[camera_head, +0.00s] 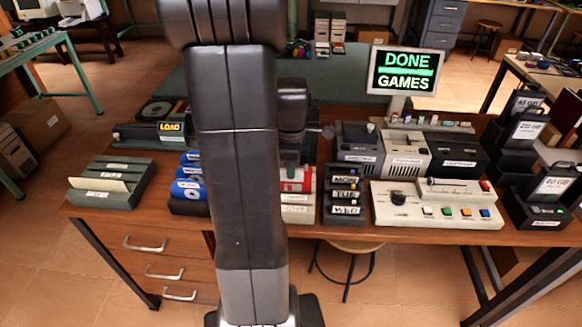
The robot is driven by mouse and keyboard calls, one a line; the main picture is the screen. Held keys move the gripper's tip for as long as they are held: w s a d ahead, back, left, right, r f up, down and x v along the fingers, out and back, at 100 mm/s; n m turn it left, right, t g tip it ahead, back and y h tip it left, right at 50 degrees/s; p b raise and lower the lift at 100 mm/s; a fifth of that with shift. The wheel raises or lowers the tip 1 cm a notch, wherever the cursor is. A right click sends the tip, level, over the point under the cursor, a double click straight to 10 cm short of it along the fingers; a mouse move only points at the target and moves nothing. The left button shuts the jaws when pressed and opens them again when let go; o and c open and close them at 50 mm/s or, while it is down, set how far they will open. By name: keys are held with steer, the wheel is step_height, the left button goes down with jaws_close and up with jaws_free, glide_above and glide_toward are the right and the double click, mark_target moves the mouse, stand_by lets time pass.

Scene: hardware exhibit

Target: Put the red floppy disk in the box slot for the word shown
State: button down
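A red floppy disk (297,178) shows just right of my arm, standing in or against a pale box (298,213) with labelled fronts. The arm hides its left part, and the label is too small to read surely. The lit screen (407,71) shows DONE above GAMES in green. My gripper (294,158) is above and behind the red disk, mostly hidden by my own arm. Its fingers are not clear, so I cannot tell whether it is open or touches the disk.
Blue disks (189,178) stand left of my arm. A dark box marked MON and WED (345,196) stands right of it, beside a pale button console (437,203). A green slotted box (112,182) and a LOAD unit (150,134) are on the left of the wooden desk (420,232).

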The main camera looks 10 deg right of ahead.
stand_by(0.4)
steer(key=shift+f+b, duration=1.45)
steer(key=shift+f, duration=0.6)
steer(key=c, duration=1.6)
jaws_free()
steer(key=shift+r, duration=0.1)
step_height(320, 180, up, 8)
steer(key=p, duration=0.6)
steer(key=shift+p, duration=0.3)
